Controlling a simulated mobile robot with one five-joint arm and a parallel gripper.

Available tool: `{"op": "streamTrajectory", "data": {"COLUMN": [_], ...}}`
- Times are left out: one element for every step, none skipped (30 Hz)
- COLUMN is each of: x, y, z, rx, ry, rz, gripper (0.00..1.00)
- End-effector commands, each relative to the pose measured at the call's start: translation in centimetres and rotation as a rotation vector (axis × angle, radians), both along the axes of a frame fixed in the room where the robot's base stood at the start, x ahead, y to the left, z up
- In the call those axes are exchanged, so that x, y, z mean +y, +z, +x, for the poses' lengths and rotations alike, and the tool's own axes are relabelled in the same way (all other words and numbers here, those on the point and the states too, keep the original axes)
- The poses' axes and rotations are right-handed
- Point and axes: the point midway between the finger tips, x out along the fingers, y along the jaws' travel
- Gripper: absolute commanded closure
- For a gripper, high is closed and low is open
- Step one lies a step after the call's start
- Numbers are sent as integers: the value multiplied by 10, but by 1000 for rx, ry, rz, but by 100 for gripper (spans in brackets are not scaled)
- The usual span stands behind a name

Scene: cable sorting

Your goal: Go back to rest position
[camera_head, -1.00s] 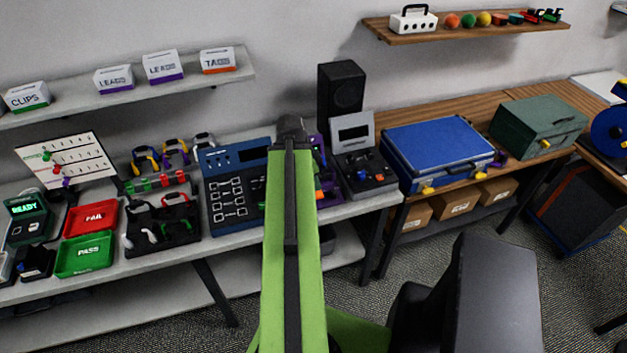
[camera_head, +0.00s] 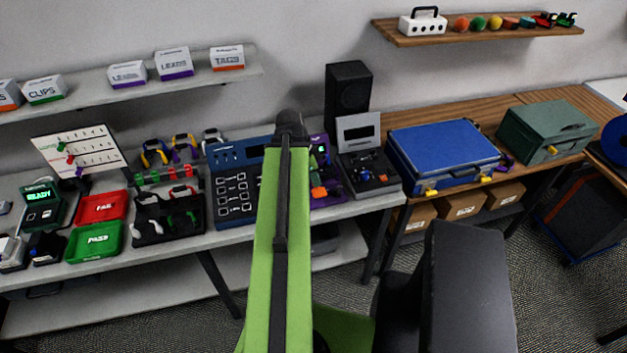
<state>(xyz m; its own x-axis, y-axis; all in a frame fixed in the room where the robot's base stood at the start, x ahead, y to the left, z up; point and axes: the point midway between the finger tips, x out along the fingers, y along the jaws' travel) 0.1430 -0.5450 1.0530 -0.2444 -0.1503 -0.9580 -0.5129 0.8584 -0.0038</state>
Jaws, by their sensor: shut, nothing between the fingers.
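My green arm (camera_head: 268,240) with its black strip reaches up the middle of the view over the bench edge. It ends at a dark rounded joint (camera_head: 290,124) in front of the blue panel (camera_head: 232,190). My gripper and its fingers do not show past this joint. The arm hides the right part of the blue panel and part of the purple unit (camera_head: 330,172) beside it.
A grey bench (camera_head: 185,242) carries a red FAIL tray (camera_head: 102,206), a green PASS tray (camera_head: 95,243) and a black tray (camera_head: 160,232) of connectors. Right are a black speaker (camera_head: 348,98), a blue case (camera_head: 445,150) and a green toolbox (camera_head: 547,132). Shelves hang above.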

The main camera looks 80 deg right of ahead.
Motion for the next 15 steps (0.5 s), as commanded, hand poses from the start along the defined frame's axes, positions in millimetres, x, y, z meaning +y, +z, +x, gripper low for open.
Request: {"op": "streamTrajectory", "data": {"x": [0,0,0,0,0,0,0,0,0,0,0,0,1,2,5], "y": [0,0,0,0,0,0,0,0,0,0,0,0,-1,-2,-3], "z": [0,-1,-1,-1,-1,-1,-1,-1,-1,-1,-1,1,4,10,23], "rx": [0,0,0,0,0,0,0,0,0,0,0,0,0,0,-1], "ry": [-1,-1,-1,-1,-1,-1,-1,-1,-1,-1,-1,1,7,19,43], "rz": [0,0,0,0,0,0,0,0,0,0,0,0,0,0,1], "gripper": [100,100,100,100,100,100,100,100,100,100,100,100,100,100,100]}}
